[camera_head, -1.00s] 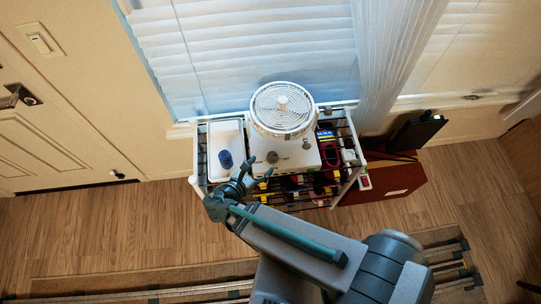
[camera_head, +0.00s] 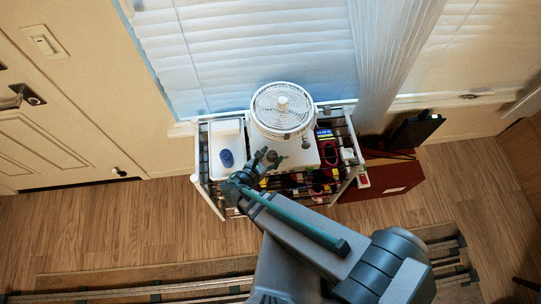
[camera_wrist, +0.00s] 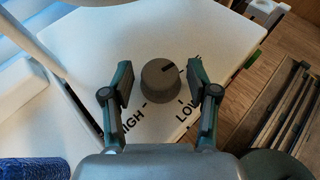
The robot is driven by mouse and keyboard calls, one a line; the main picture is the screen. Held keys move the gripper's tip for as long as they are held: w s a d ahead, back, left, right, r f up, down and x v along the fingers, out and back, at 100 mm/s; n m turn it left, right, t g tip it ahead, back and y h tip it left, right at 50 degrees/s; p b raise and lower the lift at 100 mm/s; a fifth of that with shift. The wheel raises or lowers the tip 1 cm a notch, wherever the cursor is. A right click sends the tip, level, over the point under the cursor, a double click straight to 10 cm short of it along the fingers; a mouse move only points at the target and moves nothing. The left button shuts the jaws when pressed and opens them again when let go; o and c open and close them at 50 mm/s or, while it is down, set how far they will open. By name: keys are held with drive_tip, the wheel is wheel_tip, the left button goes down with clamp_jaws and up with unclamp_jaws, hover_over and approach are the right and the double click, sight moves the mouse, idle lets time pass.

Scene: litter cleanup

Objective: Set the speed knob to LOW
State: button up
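The grey speed knob (camera_wrist: 160,82) sits on the white fan base (camera_wrist: 215,35) in the wrist view. Its dark pointer mark is toward the upper right, at a label partly hidden by my right finger. The printed HIGH (camera_wrist: 132,122) is at the knob's lower left and LOW (camera_wrist: 186,112) at its lower right. My gripper (camera_wrist: 160,78) is open, one finger on each side of the knob, with gaps visible. In the head view my gripper (camera_head: 262,158) is over the front left of the base, below the round white fan (camera_head: 283,108); it partly hides the knob area.
A white tray (camera_head: 228,128) with a blue item (camera_head: 226,159) is left of the fan. Several coloured items crowd the rack (camera_head: 344,128) to the right and front. A dark red box (camera_head: 385,180) stands right of the rack. Wood floor lies left.

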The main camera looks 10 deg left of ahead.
drive_tip(key=c, duration=0.9)
drive_tip(key=shift+o, duration=0.2)
